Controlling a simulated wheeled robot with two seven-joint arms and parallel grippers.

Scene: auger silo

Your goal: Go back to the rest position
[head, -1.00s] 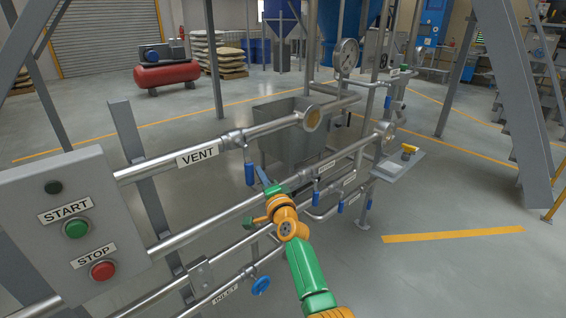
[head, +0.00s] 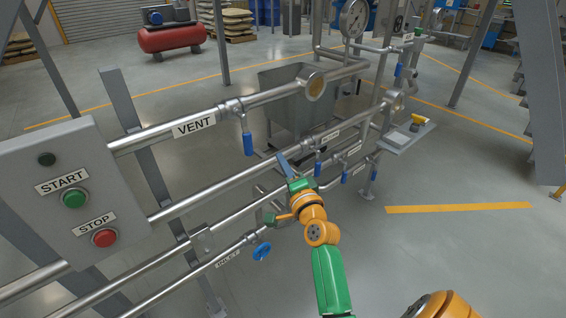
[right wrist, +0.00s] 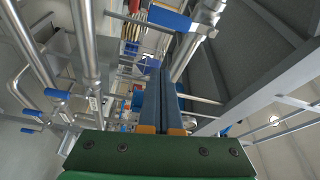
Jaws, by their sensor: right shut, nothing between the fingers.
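My right arm, green and orange, reaches up from the lower right in the head view. Its gripper (head: 283,165) is in front of the pipe rack, near the middle pipe. In the right wrist view the two blue fingers (right wrist: 168,95) lie together, shut with nothing between them. The gap between the gripper and the pipes behind it is hard to judge. My left gripper is not in view.
The control box (head: 75,205) with green START (head: 74,198) and red STOP (head: 105,237) buttons is at the left. The VENT pipe has a blue handle (head: 248,144). Open floor (head: 460,255) lies right.

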